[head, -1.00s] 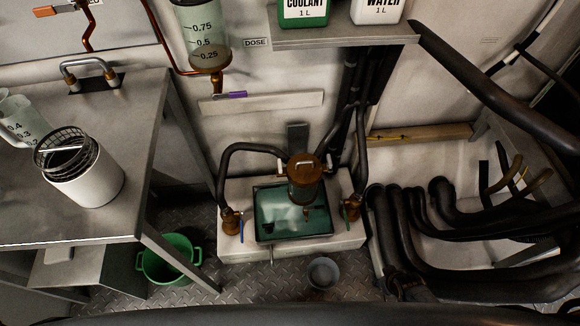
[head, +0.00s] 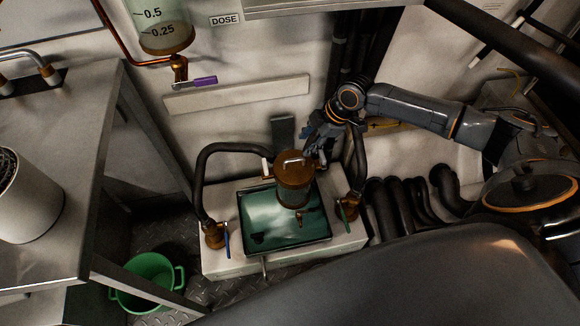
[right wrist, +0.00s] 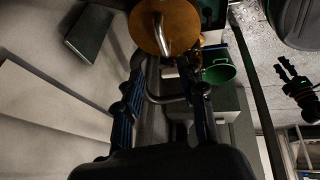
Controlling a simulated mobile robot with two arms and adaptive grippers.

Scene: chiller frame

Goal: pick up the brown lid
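The brown lid (head: 288,168) sits on top of a round brown-and-glass vessel (head: 293,192), with a metal bar handle (head: 298,160) across it. In the right wrist view the lid (right wrist: 178,22) shows at the top, cut off by the frame edge, with its handle just beyond the fingers. My right gripper (head: 317,142) is at the back right of the lid, close to the handle. In the right wrist view its fingers (right wrist: 165,85) are apart with nothing between them.
The vessel stands over a green-lined basin (head: 262,235) in a pale block, with black hoses and valves at both sides. A metal bench (head: 60,150) with a white canister (head: 30,205) is at left, a green bucket (head: 145,285) below. A shelf (head: 330,5) overhangs the back.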

